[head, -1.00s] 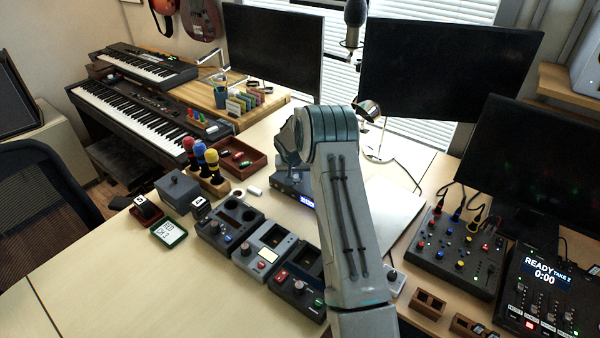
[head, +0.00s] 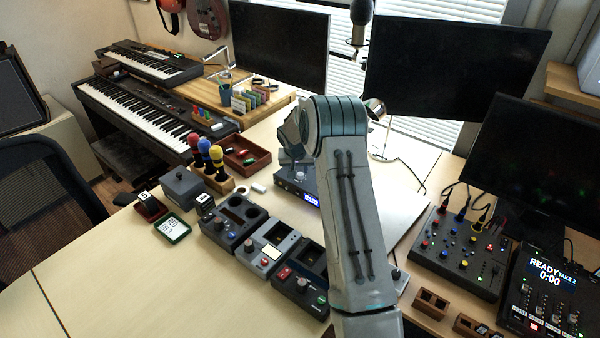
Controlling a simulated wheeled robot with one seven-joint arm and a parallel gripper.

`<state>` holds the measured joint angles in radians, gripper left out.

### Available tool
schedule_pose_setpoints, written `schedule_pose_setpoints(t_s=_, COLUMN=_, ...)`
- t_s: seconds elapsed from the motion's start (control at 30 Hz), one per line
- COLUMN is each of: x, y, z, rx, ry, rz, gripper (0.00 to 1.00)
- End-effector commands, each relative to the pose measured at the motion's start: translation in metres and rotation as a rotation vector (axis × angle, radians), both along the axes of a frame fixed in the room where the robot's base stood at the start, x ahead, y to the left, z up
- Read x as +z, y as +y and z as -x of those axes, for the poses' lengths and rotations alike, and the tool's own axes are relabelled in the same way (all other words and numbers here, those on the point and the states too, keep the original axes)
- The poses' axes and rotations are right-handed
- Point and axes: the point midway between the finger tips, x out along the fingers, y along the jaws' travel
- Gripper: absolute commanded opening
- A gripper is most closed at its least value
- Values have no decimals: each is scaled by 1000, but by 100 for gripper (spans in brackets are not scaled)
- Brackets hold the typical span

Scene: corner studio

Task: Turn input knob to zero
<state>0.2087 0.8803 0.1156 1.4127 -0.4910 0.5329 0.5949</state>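A dark box with a lit blue display (head: 311,198) lies on the desk just left of my arm. My gripper (head: 296,158) is over the back of this box, mostly hidden behind my wrist. Its fingertips are too small and covered to show whether they are open or touching anything. Other knobs show on three grey and dark modules (head: 247,246) in front, and on the mixer (head: 455,255) at right; their labels are not readable.
A laptop-like silver panel (head: 405,218) lies right of my arm. Monitors (head: 455,70) stand behind. The front left of the desk (head: 130,275) is clear.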

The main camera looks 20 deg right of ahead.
Motion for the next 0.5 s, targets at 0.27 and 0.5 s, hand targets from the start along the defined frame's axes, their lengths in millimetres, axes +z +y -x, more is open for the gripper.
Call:
schedule_pose_setpoints(t_s=0.27, x=51, y=14, z=17, rx=4, ry=-1, rz=1, gripper=31)
schedule_pose_setpoints(t_s=0.5, x=86, y=24, z=30, rx=5, ry=1, rz=0, gripper=31)
